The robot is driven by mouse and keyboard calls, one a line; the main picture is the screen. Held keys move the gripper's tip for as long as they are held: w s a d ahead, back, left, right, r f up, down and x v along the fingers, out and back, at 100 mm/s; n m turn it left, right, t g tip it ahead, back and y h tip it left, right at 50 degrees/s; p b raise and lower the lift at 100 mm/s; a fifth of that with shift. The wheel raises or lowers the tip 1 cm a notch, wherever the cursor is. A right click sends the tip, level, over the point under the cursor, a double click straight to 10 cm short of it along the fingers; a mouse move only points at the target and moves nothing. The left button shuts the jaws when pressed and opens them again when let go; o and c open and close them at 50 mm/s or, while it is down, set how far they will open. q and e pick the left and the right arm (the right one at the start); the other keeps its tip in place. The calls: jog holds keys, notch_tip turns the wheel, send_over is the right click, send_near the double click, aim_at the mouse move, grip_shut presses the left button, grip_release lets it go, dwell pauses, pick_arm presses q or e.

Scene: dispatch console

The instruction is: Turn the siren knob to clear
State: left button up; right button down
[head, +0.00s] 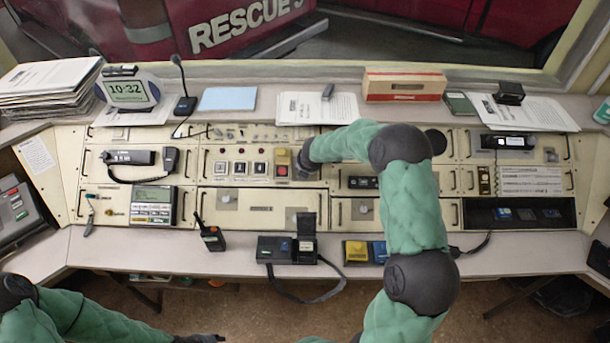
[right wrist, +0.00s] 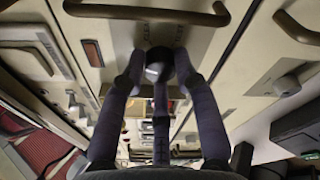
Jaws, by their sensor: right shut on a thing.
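The siren knob (right wrist: 158,66) is a dark round knob on a cream console panel, seen in the right wrist view. My right gripper (right wrist: 158,72) has its dark fingers closed around the knob. In the head view my right gripper (head: 303,164) meets the console right of the yellow switch block and hides the knob.
A yellow block with a red button (head: 282,162) stands just left of my right gripper. Several square buttons (head: 240,168) are farther left. A metal handle (right wrist: 150,12) runs close by in the wrist view. A handheld radio (head: 210,235) and a black device (head: 287,248) are at the front ledge.

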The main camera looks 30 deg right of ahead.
jog(key=m+b, duration=0.2)
jog(key=b, duration=0.1)
jog(key=m+b, duration=0.2)
jog(key=b, duration=0.1)
jog(key=m+b, duration=0.2)
jog(key=b, duration=0.1)
jog(key=shift+s+a+f+m+t+b, duration=0.1)
jog(key=shift+s+f+m+t+b, duration=0.05)
jog(key=shift+f+m+t+b, duration=0.2)
jog(key=shift+r+m+h+b, duration=0.1)
jog(key=shift+m+h+b, duration=0.2)
jog(key=shift+m+b, duration=0.7)
jog(key=c, duration=0.9)
grip_release()
jog(key=shift+c, duration=0.2)
jog(key=shift+r, duration=0.1)
jog(key=shift+r, duration=0.1)
jog(key=shift+s+r, duration=0.1)
jog(key=shift+r, duration=0.15)
jog(key=v, duration=1.1)
jog(key=shift+s+a, duration=0.15)
